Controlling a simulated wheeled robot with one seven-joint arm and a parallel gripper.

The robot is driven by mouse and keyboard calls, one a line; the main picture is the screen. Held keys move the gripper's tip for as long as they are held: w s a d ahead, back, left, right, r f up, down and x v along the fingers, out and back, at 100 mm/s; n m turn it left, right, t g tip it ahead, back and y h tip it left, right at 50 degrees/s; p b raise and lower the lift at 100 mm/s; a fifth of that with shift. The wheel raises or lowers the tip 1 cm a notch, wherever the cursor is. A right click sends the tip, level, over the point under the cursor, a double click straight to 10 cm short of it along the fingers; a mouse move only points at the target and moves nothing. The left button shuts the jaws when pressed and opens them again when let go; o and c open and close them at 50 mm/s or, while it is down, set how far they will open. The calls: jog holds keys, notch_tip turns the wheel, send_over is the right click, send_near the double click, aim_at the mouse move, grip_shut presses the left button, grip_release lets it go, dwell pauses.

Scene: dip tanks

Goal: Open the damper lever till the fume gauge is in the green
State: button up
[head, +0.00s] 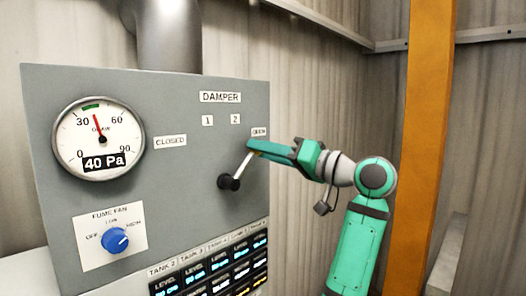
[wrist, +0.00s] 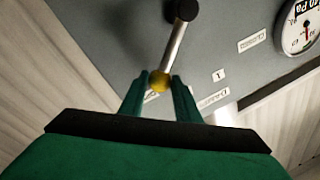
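The damper lever (head: 240,169) is a pale metal rod on a black pivot on the grey panel. It leans up and right, towards the OPEN label (head: 259,132). My gripper (head: 252,149) is at the lever's outer end. In the wrist view, the lever's yellow knob (wrist: 159,82) sits between the two green fingers, which close on it from both sides. The fume gauge (head: 98,139) is a round white dial with a green band at the top.
The CLOSED label (head: 170,141) and position labels 1 and 2 (head: 235,118) surround the lever. A blue fume fan knob (head: 115,240) and lit tank displays (head: 210,270) are lower on the panel. An orange post (head: 428,120) stands to the right of my arm.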

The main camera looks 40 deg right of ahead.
jog(key=o, duration=0.4)
jog(key=shift+w+d+f, duration=0.1)
jog(key=shift+f, duration=0.1)
jog(key=shift+r, duration=0.1)
jog(key=v, duration=1.1)
jog(key=shift+w, duration=0.25)
